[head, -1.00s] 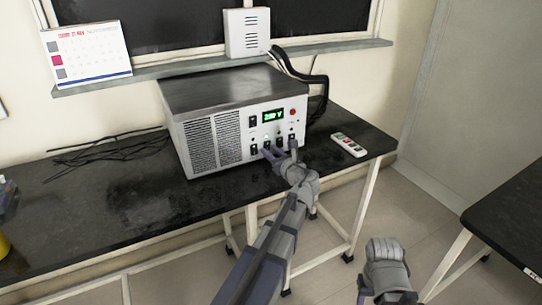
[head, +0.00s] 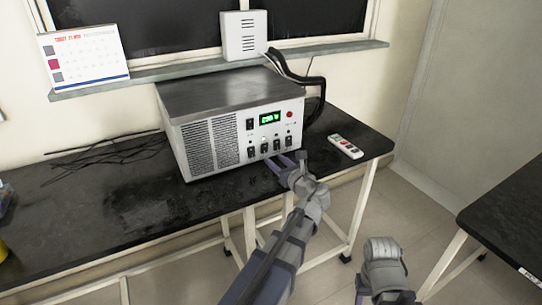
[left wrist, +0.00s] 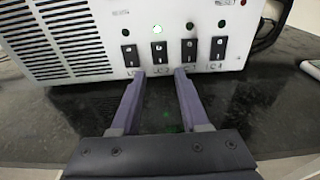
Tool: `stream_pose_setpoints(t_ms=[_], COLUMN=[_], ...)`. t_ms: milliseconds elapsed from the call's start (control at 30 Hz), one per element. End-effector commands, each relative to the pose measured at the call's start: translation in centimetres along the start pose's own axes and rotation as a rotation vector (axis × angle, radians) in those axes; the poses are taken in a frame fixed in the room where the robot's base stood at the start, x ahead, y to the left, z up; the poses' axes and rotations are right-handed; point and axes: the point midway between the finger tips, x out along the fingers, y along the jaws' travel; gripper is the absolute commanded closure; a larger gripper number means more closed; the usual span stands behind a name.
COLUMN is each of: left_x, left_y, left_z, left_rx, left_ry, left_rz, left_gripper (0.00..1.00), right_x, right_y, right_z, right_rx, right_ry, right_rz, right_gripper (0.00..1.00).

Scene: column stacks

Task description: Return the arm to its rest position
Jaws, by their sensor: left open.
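My left gripper (head: 283,164) is open and empty just in front of the lower front panel of a grey power supply unit (head: 215,142). In the left wrist view its two purple fingers (left wrist: 161,76) point at the row of black rocker switches (left wrist: 160,55) and stand apart with nothing between them. Whether the fingertips touch the panel cannot be told. One white indicator light (left wrist: 157,30) glows above the second switch. My right arm's end (head: 383,268) shows at the bottom of the head view, away from the bench; its fingers are not clear.
The unit stands on a black bench (head: 110,208). A white remote-like strip with coloured buttons (head: 345,147) lies to its right, and loose black cables (head: 105,152) lie to its left. Another black table (head: 510,215) is at the right. Floor between them is clear.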

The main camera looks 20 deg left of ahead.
Motion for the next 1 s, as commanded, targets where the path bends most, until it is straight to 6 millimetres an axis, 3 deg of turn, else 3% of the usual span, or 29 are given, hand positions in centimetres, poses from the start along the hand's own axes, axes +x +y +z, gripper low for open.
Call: stream_pose_setpoints(t_ms=[200,733,867,1000], left_x=[-1.9,-2.1,-3.6,-8.2], left_y=[0.0,0.0,0.6,1.6], left_z=[0.0,0.1,0.4,-0.2], left_rx=[0.0,-0.012,-0.176,-0.571], left_ry=[0.0,0.007,0.094,0.314], left_rz=[-0.001,0.002,0.027,0.143], left_gripper=[0.55,0.55,0.55,0.55], right_x=[-0.2,-0.5,-3.0,-7.8], right_y=[0.0,0.1,0.3,0.8], right_z=[0.0,0.0,0.2,0.5], right_rx=[0.0,0.0,0.0,0.0], right_ry=[0.0,0.0,0.0,0.0], right_rz=[0.0,0.0,0.0,0.0], right_gripper=[0.5,0.5,0.5,0.5])
